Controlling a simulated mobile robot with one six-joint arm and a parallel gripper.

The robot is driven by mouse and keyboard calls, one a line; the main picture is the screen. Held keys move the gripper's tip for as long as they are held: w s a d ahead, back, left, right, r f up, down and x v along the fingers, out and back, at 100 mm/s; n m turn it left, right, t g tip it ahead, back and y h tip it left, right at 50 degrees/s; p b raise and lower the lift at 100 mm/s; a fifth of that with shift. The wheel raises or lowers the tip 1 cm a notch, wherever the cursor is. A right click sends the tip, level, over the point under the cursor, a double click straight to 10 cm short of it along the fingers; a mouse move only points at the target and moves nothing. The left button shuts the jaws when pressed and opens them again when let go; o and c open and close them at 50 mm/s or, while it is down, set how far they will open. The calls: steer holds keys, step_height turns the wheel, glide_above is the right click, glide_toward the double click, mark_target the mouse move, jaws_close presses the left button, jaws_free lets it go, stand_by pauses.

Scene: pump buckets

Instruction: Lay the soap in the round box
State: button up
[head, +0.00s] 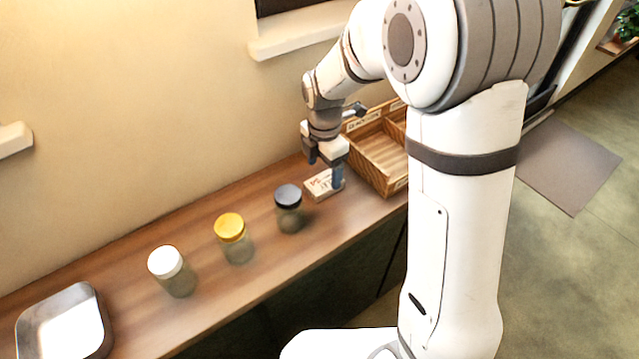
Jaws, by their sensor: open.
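A small white block with reddish markings (319,186), which looks like the soap, lies on the wooden counter. It is just left of a wooden box (377,185). My gripper (325,171) points down right over the block, with its jaws open and its fingers near the block's sides. I cannot tell whether they touch it. The wooden box is rectangular, with a divider and labels on its rims; my arm hides its right part. A metal dish with rounded corners (95,302) and a white inside stands at the far left. No plainly round box shows.
Jars with a black lid (288,195), a yellow lid (229,226) and a white lid (165,261) stand in a row on the counter (190,318). A wall (120,130) closes the back. Bare counter runs along the front edge.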

mark_target(324, 182)
step_height(324, 182, down, 5)
steer(key=shift+d+r+p, duration=0.1)
steer(key=shift+p, duration=0.3)
steer(key=c, duration=1.2)
